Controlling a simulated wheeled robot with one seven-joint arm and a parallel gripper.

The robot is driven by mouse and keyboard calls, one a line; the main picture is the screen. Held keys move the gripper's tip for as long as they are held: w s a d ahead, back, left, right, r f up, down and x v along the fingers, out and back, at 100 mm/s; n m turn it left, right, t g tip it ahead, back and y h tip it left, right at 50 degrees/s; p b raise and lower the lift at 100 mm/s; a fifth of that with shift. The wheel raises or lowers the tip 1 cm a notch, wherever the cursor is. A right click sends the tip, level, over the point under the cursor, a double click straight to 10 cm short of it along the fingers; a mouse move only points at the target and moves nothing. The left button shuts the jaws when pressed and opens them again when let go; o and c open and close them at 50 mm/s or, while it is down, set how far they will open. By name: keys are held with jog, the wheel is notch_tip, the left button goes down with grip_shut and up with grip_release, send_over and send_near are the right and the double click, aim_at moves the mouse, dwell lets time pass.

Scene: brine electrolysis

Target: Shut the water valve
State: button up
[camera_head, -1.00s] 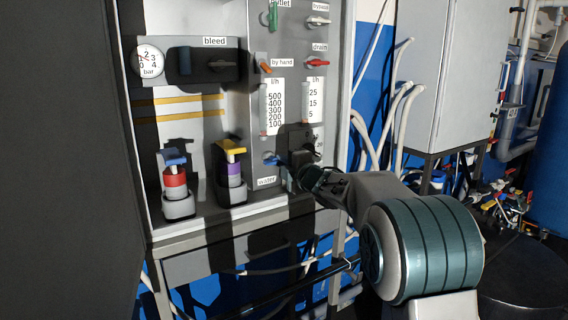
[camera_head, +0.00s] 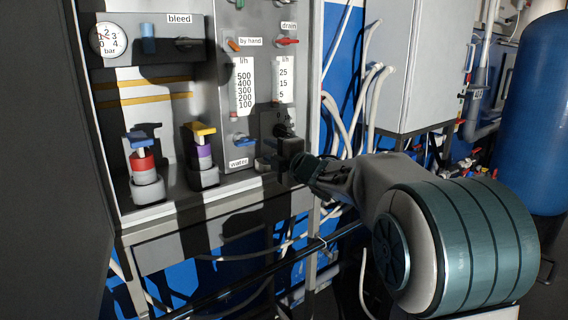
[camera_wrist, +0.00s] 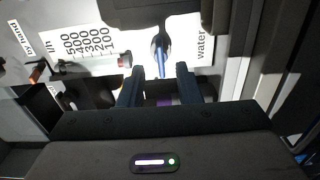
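The water valve's blue handle (camera_head: 245,141) sits low on the grey panel, just above the "water" label (camera_head: 238,162). It looks roughly level in the head view. In the wrist view the blue handle (camera_wrist: 161,62) points toward my gripper, and its end lies in line with the gap between the fingertips. My gripper (camera_wrist: 158,72) is open, with a finger on each side of the handle's end and no clear contact. In the head view my gripper (camera_head: 264,162) is dark, just right of and below the handle; its fingertips are hard to make out.
Flow gauges (camera_head: 243,88) and the orange "by hand" valve (camera_head: 234,45) are above. Two pump-like units with a blue top (camera_head: 141,137) and a yellow top (camera_head: 199,130) stand to the left. A red drain handle (camera_head: 287,42) is higher up; white hoses (camera_head: 372,105) hang at the right.

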jog(key=v, duration=0.5)
jog(key=shift+s+d+b, duration=0.15)
jog(key=shift+s+b, duration=0.1)
jog(key=shift+b, duration=0.1)
jog(key=s+d+f+m+g+h, duration=0.4)
jog(key=s+d+f+m+h, duration=0.8)
jog(key=m, duration=0.5)
jog(key=s+f+m+g+y, duration=0.1)
jog(key=s+f+m+g, duration=0.3)
jog(key=s, duration=0.7)
jog(key=s+f+m+g+y, duration=0.1)
jog(key=s+f+m+g, duration=0.2)
jog(key=s, duration=0.8)
notch_tip(320, 180, down, 2)
jog(key=shift+f+m+g+p, duration=0.2)
jog(key=shift+m+g+p, duration=0.25)
jog(key=shift+g, duration=0.15)
